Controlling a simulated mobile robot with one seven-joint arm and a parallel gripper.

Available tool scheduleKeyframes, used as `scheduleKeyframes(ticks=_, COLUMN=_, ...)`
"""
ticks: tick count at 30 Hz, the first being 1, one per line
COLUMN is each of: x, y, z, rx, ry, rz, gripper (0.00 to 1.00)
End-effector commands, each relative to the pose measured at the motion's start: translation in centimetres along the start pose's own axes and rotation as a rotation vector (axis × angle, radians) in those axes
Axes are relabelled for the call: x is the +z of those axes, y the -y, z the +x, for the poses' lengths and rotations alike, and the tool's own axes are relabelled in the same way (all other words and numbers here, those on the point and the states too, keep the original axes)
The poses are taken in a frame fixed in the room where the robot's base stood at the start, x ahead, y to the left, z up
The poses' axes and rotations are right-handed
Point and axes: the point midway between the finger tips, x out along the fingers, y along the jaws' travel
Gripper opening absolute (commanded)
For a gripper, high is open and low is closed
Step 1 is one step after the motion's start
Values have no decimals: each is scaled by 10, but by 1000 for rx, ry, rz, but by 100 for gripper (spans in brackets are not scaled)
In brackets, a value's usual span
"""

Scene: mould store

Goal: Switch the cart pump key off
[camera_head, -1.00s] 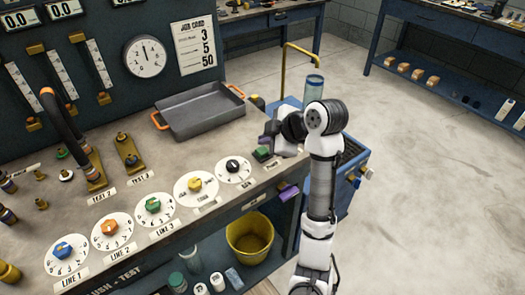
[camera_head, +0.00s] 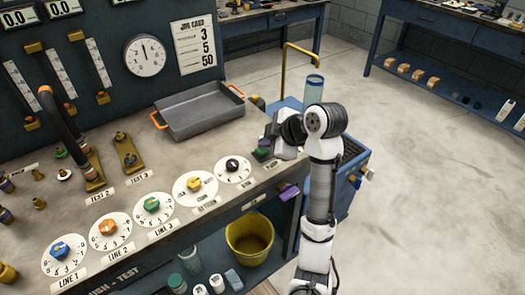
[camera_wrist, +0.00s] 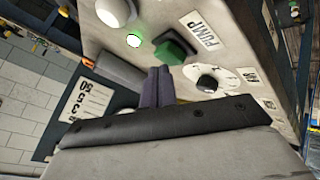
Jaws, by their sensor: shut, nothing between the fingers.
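The pump key is a green block in the wrist view (camera_wrist: 175,50), beside a plate reading PUMP (camera_wrist: 204,34). A small lamp (camera_wrist: 133,40) next to it glows green. In the head view the key (camera_head: 262,153) is at the bench's right end, small and partly hidden by my gripper. My gripper (camera_wrist: 160,72) is shut and empty, its dark purple fingertips close beside the key. I cannot tell whether they touch it. I cannot read the key's position.
A dial with a black knob (camera_head: 232,165) sits just left of the key. It also shows in the wrist view (camera_wrist: 207,83). A grey tray (camera_head: 200,112) with orange handles lies behind. A blue cart (camera_head: 352,160) stands beyond the bench end. Open floor lies to the right.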

Motion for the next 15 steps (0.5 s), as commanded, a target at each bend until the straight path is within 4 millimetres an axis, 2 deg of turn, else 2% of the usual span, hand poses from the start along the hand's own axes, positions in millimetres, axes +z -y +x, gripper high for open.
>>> scheduleKeyframes(ticks=15, x=4, y=4, z=5, rx=0, ry=0, rz=0, gripper=0)
